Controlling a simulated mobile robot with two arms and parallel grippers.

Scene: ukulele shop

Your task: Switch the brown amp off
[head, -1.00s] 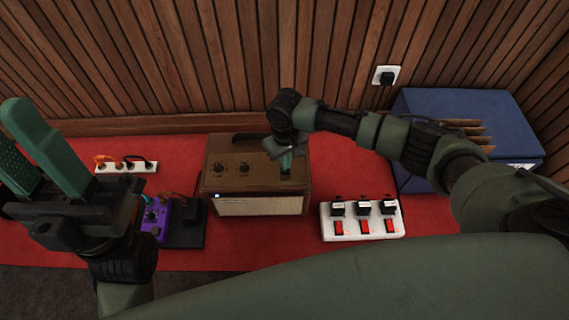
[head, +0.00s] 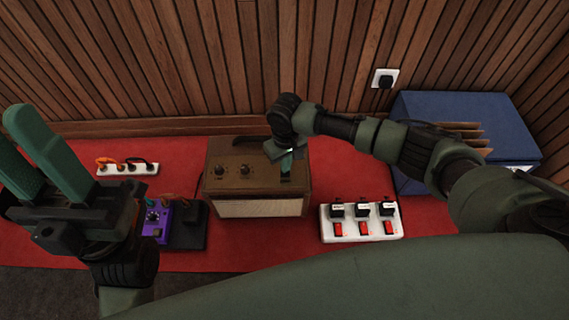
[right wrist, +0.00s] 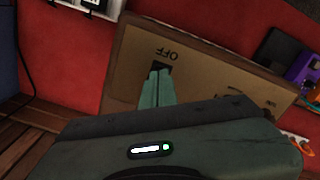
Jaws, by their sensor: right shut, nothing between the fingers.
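The brown amp (head: 262,208) stands on the red surface, with two knobs on its top panel and a pale front grille. No light shows on its front. My right gripper (head: 287,166) is shut, fingers pointing down at the right part of the panel. In the right wrist view, its shut fingertips (right wrist: 160,75) are at a dark switch (right wrist: 165,68) beside the printed word OFF (right wrist: 160,53). The fingers partly hide the switch, and I cannot tell whether they touch it. My left gripper (head: 38,155) is raised at the left, its fingers apart and empty.
A white power strip with red switches (head: 362,228) lies right of the amp. A purple pedal (head: 156,222) and a small white strip (head: 128,169) are on the left. A blue box (head: 465,115) stands at the back right. A wooden slat wall (head: 200,60) closes the back.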

